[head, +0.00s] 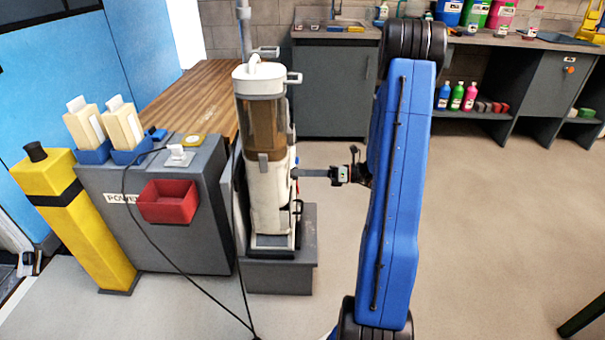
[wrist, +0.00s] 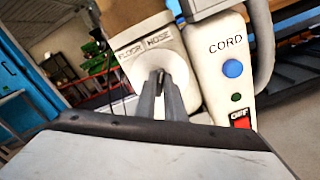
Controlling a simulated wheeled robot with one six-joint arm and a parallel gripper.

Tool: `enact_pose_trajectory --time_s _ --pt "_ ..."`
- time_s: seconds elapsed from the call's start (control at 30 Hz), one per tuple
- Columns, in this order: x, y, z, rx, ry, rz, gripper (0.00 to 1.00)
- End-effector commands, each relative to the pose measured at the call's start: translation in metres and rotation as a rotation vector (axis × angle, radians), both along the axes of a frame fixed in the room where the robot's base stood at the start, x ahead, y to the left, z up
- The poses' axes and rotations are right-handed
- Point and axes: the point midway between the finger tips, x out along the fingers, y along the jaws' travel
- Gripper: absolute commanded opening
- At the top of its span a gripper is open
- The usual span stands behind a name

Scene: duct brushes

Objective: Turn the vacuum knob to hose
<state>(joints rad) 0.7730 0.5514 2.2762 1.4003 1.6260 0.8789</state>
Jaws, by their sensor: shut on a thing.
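The upright vacuum (head: 270,195) is cream with a brown clear canister, standing on a low grey platform. My gripper (head: 298,173) reaches its right side from the right. In the wrist view, my gripper (wrist: 158,82) is shut on the narrow grip of the vacuum knob (wrist: 178,72). The knob has a round pale base. The labels FLOOR and HOSE are above it, FLOOR on the left and HOSE on the right. The fingers hide most of the grip, so I cannot tell exactly which label it points to.
Beside the knob are a blue CORD button (wrist: 232,68) and a red OFF switch (wrist: 241,117). A grey cabinet (head: 205,235) with a red bin (head: 168,203) stands left of the vacuum. A black cable (head: 190,283) runs across the floor. The floor on the right is clear.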

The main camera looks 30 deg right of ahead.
Motion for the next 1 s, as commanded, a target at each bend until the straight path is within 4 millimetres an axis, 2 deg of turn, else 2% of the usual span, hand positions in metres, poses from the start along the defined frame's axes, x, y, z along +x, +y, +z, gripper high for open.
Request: enact_pose_trajectory --time_s 0.4,0.97,1.0 --pt "0.001 -0.0006 -0.0008 0.111 0.166 -0.001 0.0" --pt "0.0012 -0.0008 -0.0008 0.129 0.193 -0.001 0.0" --pt "0.0012 -0.0008 -0.0008 0.129 0.193 -0.001 0.12"
